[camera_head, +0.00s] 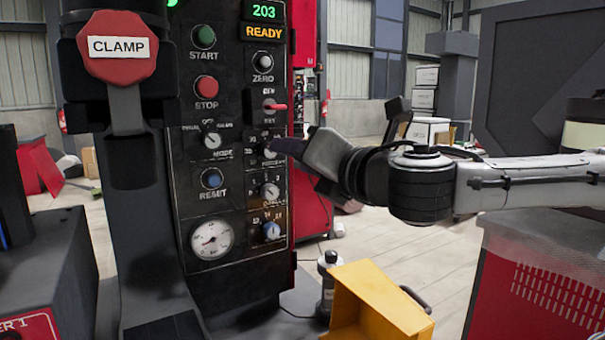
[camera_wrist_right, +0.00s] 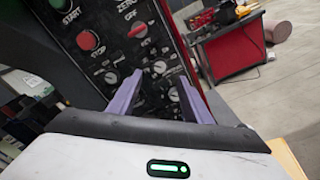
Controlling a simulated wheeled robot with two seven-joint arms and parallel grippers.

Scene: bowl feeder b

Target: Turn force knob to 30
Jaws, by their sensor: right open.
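The dark control panel (camera_head: 231,170) carries several knobs in its right column. One knob (camera_head: 269,154), with small numbers around it, is partly covered by my right gripper (camera_head: 283,148); its label and pointer setting are not clear. Contact cannot be told. My left gripper is not in view.
A red key handle (camera_head: 276,107) juts out just above my right gripper. The CLAMP sign (camera_head: 119,47) stands left of the panel. A yellow chute (camera_head: 372,305) and a bottle (camera_head: 328,275) are below my right arm.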

